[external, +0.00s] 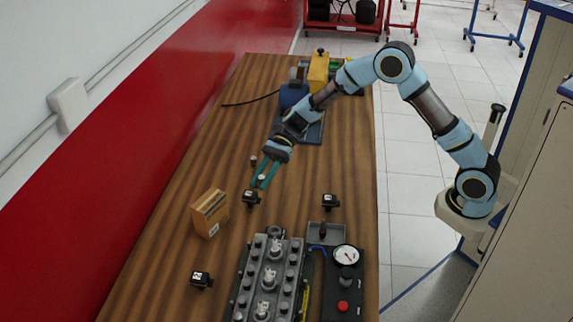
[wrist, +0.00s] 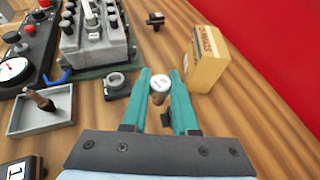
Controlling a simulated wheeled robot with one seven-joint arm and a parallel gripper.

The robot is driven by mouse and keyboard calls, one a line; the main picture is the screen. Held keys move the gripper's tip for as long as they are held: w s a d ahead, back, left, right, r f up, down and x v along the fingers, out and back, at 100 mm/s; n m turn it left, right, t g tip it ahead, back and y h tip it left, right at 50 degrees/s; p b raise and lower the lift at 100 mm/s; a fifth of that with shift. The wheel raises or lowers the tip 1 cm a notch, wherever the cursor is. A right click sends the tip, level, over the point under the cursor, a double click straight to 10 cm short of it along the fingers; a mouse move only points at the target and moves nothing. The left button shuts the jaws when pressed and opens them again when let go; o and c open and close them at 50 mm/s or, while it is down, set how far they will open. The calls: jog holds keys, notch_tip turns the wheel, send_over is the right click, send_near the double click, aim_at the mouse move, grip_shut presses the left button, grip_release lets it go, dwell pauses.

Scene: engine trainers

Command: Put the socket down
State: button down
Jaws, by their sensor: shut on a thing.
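My gripper (external: 260,185) reaches down over the wooden table between the blue machine and the cardboard box. In the wrist view its teal fingers (wrist: 161,76) are shut on a small silver socket (wrist: 160,84), with its round, marked end facing the camera. In the external view the socket (external: 262,177) shows as a pale spot between the fingers. I cannot tell whether its lower end touches the table. A small dark piece (external: 253,161) stands just left of the fingers in the external view.
The cardboard box (external: 210,213) stands nearby. The engine head (external: 267,282), gauge panel (external: 345,283) and grey tray (wrist: 42,109) lie toward the table's near end. Several black numbered blocks (external: 201,280) are spread around. Bare wood (external: 200,160) lies left of the gripper.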

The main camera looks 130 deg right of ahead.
jog(key=s+a+n+y, duration=0.1)
jog(key=s+a+y, duration=0.1)
jog(key=a, duration=0.4)
jog(key=p, duration=0.1)
send_over(282, 221)
jog(key=shift+n+g, duration=0.3)
notch_tip(282, 221, down, 5)
jog(key=shift+r, duration=0.15)
jog(key=shift+f+p, duration=0.4)
jog(key=shift+f, duration=2.1)
jog(key=shift+f, duration=0.2)
jog(key=c, duration=0.7)
grip_release()
jog(key=shift+r, duration=0.1)
